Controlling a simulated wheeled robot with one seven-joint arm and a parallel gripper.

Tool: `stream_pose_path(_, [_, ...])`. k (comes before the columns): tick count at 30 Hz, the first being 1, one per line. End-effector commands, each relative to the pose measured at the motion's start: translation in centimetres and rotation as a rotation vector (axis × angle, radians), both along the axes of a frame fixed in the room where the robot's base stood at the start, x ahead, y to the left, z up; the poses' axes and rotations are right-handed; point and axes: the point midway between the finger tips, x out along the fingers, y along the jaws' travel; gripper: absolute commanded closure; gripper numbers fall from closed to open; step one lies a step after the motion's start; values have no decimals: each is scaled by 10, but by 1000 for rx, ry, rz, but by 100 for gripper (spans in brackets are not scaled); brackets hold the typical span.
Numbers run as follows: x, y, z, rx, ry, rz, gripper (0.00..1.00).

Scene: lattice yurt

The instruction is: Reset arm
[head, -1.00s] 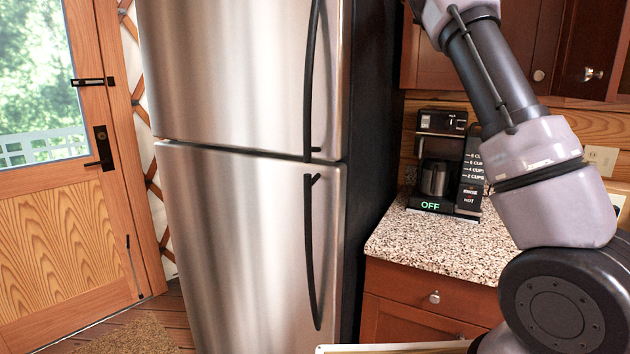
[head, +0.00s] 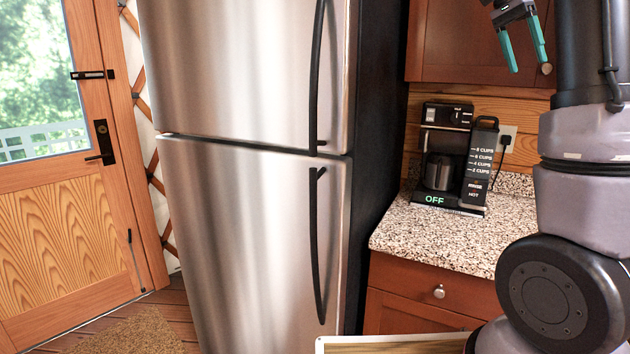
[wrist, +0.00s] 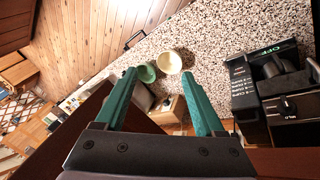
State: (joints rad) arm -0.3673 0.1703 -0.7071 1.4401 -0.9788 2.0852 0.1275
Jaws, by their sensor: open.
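My gripper (head: 525,50) shows at the upper right of the head view, with two teal fingers spread apart and pointing down. It is empty, in front of the upper cabinet and above the coffee maker. In the wrist view, my gripper (wrist: 165,90) is open, its fingers reaching over the speckled counter. Between and beyond the fingertips lie a green round bowl or cup (wrist: 146,73) and a cream one (wrist: 169,62), which appear well below. Nothing is held.
A steel fridge (head: 250,230) stands at the centre. A coffee maker (head: 440,165) sits on the granite counter (head: 430,235), and also shows in the wrist view (wrist: 270,95). An upper cabinet (head: 470,45) hangs behind my gripper. A wooden door (head: 70,220) is at left.

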Motion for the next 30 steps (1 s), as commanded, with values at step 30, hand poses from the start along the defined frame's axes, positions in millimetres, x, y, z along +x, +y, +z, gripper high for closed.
stream_pose_path(30, [-172,216,-119,303,-741,917,29])
